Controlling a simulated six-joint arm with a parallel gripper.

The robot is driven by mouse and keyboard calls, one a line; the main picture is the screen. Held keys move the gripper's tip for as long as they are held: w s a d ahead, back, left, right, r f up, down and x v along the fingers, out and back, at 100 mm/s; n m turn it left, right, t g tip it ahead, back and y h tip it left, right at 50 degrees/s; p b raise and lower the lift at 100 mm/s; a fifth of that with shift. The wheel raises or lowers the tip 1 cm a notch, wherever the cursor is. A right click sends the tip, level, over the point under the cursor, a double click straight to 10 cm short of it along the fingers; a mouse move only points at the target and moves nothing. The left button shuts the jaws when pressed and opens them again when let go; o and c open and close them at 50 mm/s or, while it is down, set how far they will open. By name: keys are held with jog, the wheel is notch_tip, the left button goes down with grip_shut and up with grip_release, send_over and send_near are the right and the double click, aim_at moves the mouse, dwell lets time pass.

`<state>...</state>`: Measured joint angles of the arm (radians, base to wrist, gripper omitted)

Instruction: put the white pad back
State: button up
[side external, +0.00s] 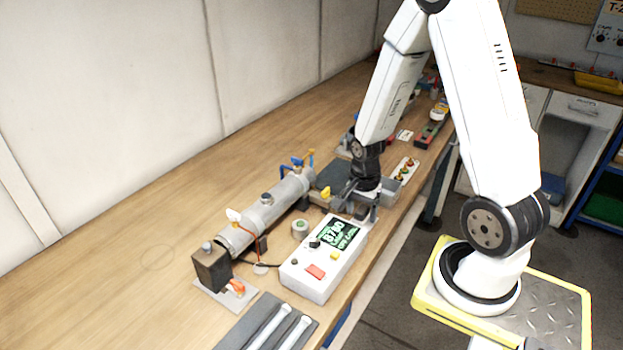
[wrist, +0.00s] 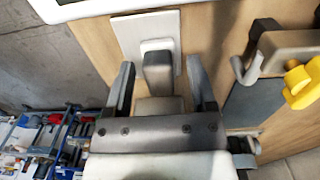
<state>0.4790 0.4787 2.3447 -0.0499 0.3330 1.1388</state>
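In the wrist view, a small white pad (wrist: 158,44) with rounded corners shows under a grey block (wrist: 158,72) that looks like its handle. It lies over a pale flat plate (wrist: 124,32) on the wooden bench. My gripper (wrist: 160,64) is open, with one finger on each side of the grey block. Gaps show between the fingers and the block. In the side view my gripper (side external: 362,208) points down, low over the bench behind the white control box (side external: 318,272). The pad cannot be made out there; the gripper and box cover that spot.
The metal reactor tube (side external: 262,213) lies left of my gripper, with a yellow knob (side external: 326,193) close by. That knob also shows in the wrist view (wrist: 300,86). A grey bin (side external: 388,190) stands just beyond the gripper. The bench's left side is clear.

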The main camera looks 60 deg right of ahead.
aim_at(357, 211)
jog(key=shift+r, duration=0.2)
dwell(0.3)
notch_tip(357, 211, up, 12)
dwell(0.9)
jog(key=shift+w, duration=0.1)
jog(key=shift+a, duration=0.1)
dwell(0.4)
jog(key=a+n, duration=0.2)
jog(key=w+a+f+n, duration=0.1)
jog(key=a+n, duration=0.1)
jog(key=n, duration=0.1)
jog(key=a+n+t, duration=0.1)
jog(key=a+n, duration=0.1)
jog(key=n, duration=0.1)
jog(key=shift+w+a+f, duration=0.15)
jog(key=shift+w+a, duration=0.05)
jog(key=shift+w, duration=0.05)
jog(key=a+n, duration=0.2)
jog(key=n, duration=0.1)
jog(key=a+n+t, duration=0.1)
jog(key=a+n, duration=0.1)
jog(key=a+f+n, duration=0.1)
jog(key=a+n, duration=0.1)
jog(key=n, duration=0.1)
jog(key=shift+s+a+n+t, duration=0.1)
jog(key=shift+a+n+t, duration=0.2)
jog(key=shift+a, duration=0.05)
jog(key=shift+a+f+n, duration=0.1)
jog(key=shift+a+n, duration=0.35)
jog(key=shift+n, duration=0.25)
